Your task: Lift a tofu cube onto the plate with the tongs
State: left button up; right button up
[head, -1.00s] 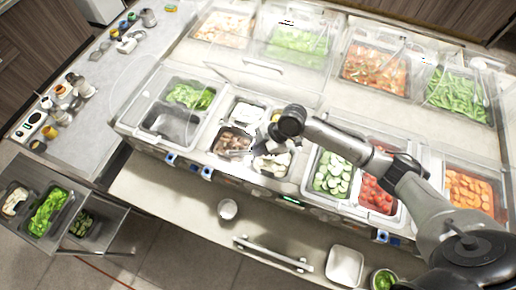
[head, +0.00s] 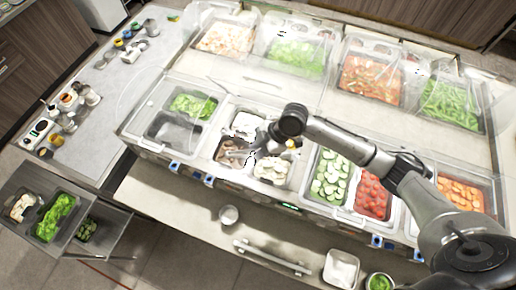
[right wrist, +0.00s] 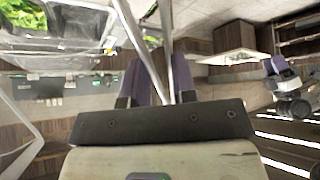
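My right gripper (head: 264,146) is over the small wells in the middle of the counter. In the right wrist view, the metal tongs (right wrist: 178,62) stand between its purple-padded fingers (right wrist: 158,85), which close on them; the tong arms spread apart toward the far end. In the head view the tongs (head: 251,158) are thin and blurred over the wells, and I cannot tell whether they hold anything. White pieces, possibly tofu (head: 245,123), lie in the back well. Pale chunks (head: 271,169) fill the front right one. A white square plate (head: 341,268) lies at the front. My left gripper is out of view.
Brown food (head: 234,150) fills the front left well. Cucumber slices (head: 331,178) and tomatoes (head: 371,194) stand to the right, under my right arm. Clear lids (head: 262,75) rise behind the wells. A small round bowl (head: 228,214) and a metal bar (head: 272,258) lie on the front ledge.

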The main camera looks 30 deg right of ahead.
notch_tip(320, 180, down, 4)
jog(key=w+d+r+y+b, duration=0.1)
jog(key=w+d+b, duration=0.1)
jog(key=b, duration=0.6)
jog(key=s+r+n+g, duration=0.1)
jog(key=s+n+g, duration=0.7)
jog(key=s+n, duration=0.25)
jog(key=f+b, duration=0.1)
jog(key=f, duration=0.1)
jog(key=f+b, duration=0.2)
jog(key=w+f+b, duration=0.1)
jog(key=f, duration=0.1)
jog(key=shift+d+f, duration=0.15)
jog(key=shift+f, duration=0.05)
jog(key=shift+b, duration=0.3)
jog(key=shift+f, duration=0.25)
